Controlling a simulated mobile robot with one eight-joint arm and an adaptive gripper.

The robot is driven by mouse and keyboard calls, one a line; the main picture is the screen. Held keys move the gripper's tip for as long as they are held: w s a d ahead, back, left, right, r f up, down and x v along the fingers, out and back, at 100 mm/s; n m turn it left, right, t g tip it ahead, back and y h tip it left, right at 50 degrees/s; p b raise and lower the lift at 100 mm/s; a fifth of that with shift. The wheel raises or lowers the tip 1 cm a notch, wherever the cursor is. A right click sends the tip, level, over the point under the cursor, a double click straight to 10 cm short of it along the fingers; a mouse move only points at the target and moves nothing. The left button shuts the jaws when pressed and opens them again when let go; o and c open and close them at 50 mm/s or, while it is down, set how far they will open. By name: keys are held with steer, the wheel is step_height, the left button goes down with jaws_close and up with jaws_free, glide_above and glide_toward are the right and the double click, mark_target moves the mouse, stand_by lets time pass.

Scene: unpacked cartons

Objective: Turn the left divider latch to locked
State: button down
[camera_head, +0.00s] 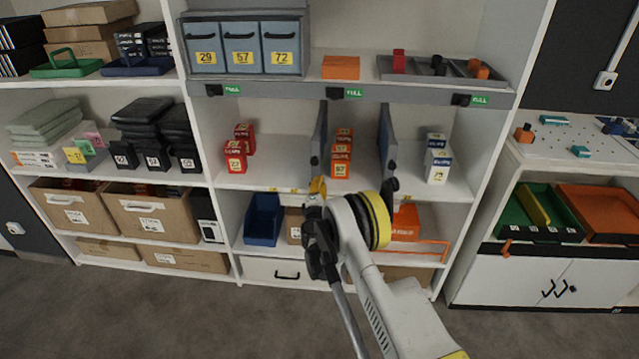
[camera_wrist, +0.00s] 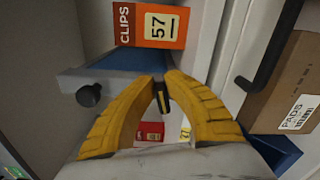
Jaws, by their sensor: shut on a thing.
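The left divider (camera_head: 319,140) is a grey-blue upright panel on the middle shelf, between red boxes and a stack of orange boxes. My gripper (camera_head: 317,187) is at its front lower end, by the shelf edge. In the wrist view the yellow fingers of my gripper (camera_wrist: 164,84) close on a small dark latch (camera_wrist: 162,101). The fingers cover much of the latch, so its setting cannot be read. A round black knob (camera_wrist: 88,95) sits on the divider's front end beside the left finger.
The right divider (camera_head: 387,140) stands to the right with its own dark latch. An orange CLIPS 57 box (camera_wrist: 158,24) is close to the fingers. Below the shelf are a blue bin (camera_head: 263,220) and a cardboard box (camera_wrist: 285,85).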

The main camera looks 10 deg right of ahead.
steer(key=shift+f+m, duration=0.2)
steer(key=shift+m, duration=1.3)
steer(key=c, duration=1.4)
jaws_free()
